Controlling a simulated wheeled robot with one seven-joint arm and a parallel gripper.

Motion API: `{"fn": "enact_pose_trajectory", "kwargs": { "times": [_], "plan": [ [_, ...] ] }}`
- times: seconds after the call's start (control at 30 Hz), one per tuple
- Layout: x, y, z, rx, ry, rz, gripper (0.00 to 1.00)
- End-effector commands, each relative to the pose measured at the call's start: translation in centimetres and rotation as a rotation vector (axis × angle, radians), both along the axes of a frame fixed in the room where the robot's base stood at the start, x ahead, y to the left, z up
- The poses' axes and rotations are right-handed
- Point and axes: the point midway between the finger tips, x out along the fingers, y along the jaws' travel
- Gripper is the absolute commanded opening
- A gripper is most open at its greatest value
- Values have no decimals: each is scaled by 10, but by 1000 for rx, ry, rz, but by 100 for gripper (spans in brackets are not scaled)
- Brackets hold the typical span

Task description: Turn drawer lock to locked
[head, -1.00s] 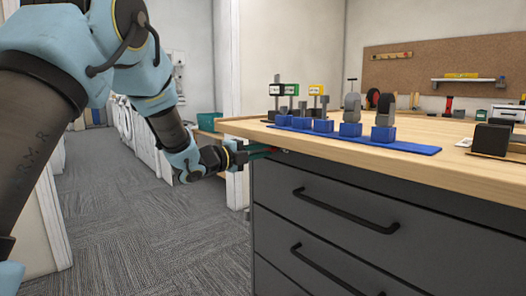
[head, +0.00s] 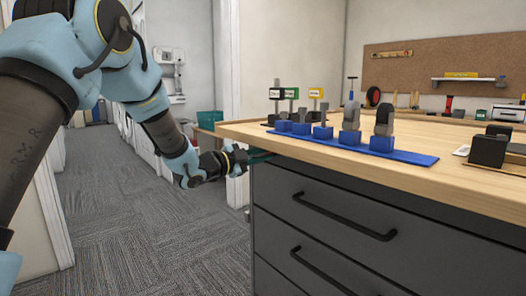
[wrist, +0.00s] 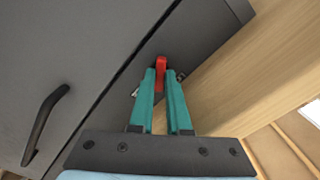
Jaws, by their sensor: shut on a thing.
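The drawer lock shows in the wrist view as a red lever (wrist: 161,63) on the dark grey cabinet front, close under the wooden top. My gripper (wrist: 161,82) has its two teal fingers on either side of the lever and is shut on it. Small metallic bits show beside the fingers on both sides; the rest of the lock is hidden behind them. In the head view my gripper (head: 262,156) is at the upper left corner of the dark drawer cabinet (head: 275,225), below the counter edge. The lever cannot be made out there.
Black drawer handles (head: 345,217) stick out from the cabinet front. The wooden counter (head: 440,180) overhangs it and carries a blue rack (head: 400,155) with several tools. The carpeted floor (head: 150,230) left of the cabinet is clear.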

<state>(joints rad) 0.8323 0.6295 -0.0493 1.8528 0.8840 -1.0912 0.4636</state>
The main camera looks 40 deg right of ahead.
Motion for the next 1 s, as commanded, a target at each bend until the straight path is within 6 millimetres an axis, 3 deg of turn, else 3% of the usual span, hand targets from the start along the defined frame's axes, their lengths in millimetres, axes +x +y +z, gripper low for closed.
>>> {"fn": "enact_pose_trajectory", "kwargs": {
  "times": [0.6,1.0],
  "plan": [
    [1,1,3,35,583,3,0],
    [1,0,1,51,856,3,0]
  ]
}}
